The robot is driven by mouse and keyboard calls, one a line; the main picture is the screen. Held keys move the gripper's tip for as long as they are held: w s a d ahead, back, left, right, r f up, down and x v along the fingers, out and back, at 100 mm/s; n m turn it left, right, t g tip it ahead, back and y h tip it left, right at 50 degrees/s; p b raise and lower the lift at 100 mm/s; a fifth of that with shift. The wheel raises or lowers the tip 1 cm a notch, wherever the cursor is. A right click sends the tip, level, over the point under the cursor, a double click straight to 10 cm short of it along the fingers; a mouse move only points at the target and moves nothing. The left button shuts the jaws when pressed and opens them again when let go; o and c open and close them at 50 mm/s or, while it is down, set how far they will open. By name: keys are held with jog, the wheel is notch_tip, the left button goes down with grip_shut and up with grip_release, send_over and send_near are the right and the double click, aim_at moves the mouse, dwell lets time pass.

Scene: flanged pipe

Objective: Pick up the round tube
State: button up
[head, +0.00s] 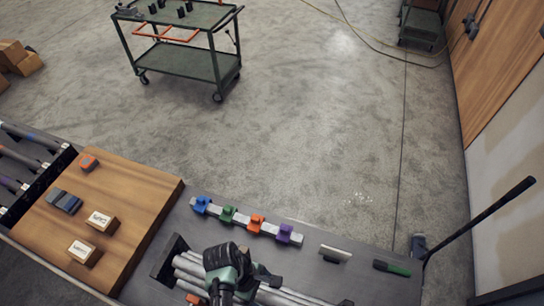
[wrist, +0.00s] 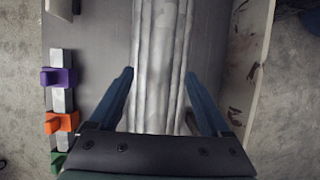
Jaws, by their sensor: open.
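My gripper (wrist: 160,73) is open, with one blue finger on each side of the tubes and nothing visibly held. In the head view my gripper (head: 245,272) is over the middle of the tubes and hides part of them. I cannot tell how high the fingers are above the tubes.
A rail with coloured clips (head: 247,220) lies behind the tubes. A wooden board (head: 130,190) with small blocks is at the left. A green-handled tool (head: 392,268) lies at the right. A cart (head: 185,62) stands beyond on open floor.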

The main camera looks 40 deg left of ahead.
aim_at(270, 299)
jog(key=b+x, duration=0.2)
jog(key=x, duration=0.1)
jog(key=shift+f, duration=0.1)
jog(key=shift+c, duration=0.4)
grip_shut()
dwell(1.0)
